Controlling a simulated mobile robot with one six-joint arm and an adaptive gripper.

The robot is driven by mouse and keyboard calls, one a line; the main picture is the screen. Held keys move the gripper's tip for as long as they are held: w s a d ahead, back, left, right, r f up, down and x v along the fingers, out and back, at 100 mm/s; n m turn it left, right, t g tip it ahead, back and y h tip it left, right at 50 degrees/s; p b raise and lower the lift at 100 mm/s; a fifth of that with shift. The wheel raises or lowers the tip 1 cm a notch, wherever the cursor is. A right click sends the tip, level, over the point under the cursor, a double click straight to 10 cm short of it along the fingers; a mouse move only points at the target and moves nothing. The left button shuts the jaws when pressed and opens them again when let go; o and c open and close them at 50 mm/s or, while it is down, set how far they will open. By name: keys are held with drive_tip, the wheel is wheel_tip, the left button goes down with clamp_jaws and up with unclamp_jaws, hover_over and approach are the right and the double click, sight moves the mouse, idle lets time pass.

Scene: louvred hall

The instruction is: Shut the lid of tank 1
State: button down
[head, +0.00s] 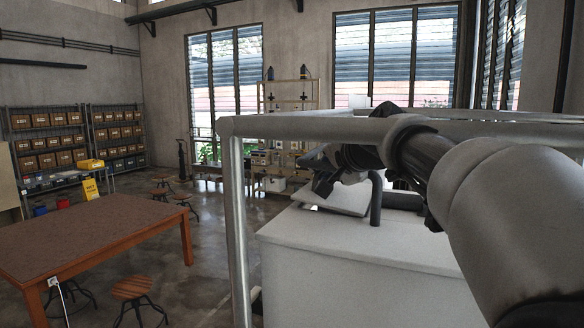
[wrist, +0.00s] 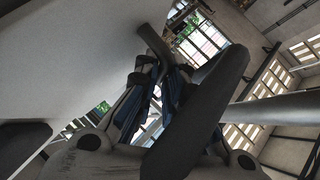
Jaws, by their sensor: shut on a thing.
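A pale grey tank (head: 360,270) stands at the lower right of the head view, inside a pipe frame. A light panel, apparently its lid (head: 343,199), shows tilted at the tank's top opening. My gripper (head: 326,178) is low over this panel, partly hidden by my own arm. In the wrist view a broad pale panel (wrist: 70,55) fills the upper left, and a grey bar handle (wrist: 152,42) runs from it in between the fingers of my gripper (wrist: 155,88). The fingers are shut on this bar. No tank number is readable.
A grey pipe frame (head: 236,215) rises in front of the tank, with a top rail (head: 300,127) close to my arm. A brown table (head: 95,235) and stools (head: 133,288) stand at the left. Shelves with boxes (head: 48,143) line the back. Open floor lies between table and tank.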

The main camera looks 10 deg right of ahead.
drive_tip(key=shift+w+a+f, duration=0.15)
drive_tip(key=shift+a+f, duration=0.1)
drive_tip(key=shift+a, duration=0.15)
idle(0.3)
drive_tip(key=c, duration=2)
unclamp_jaws()
drive_tip(key=shift+w+a+f, duration=0.1)
drive_tip(key=shift+c, duration=0.2)
drive_tip(key=shift+o, duration=0.4)
drive_tip(key=shift+w+a+f, duration=0.1)
drive_tip(key=shift+w+f, duration=0.05)
drive_tip(key=shift+w, duration=0.05)
drive_tip(key=v, duration=1.1)
drive_tip(key=shift+s, duration=0.4)
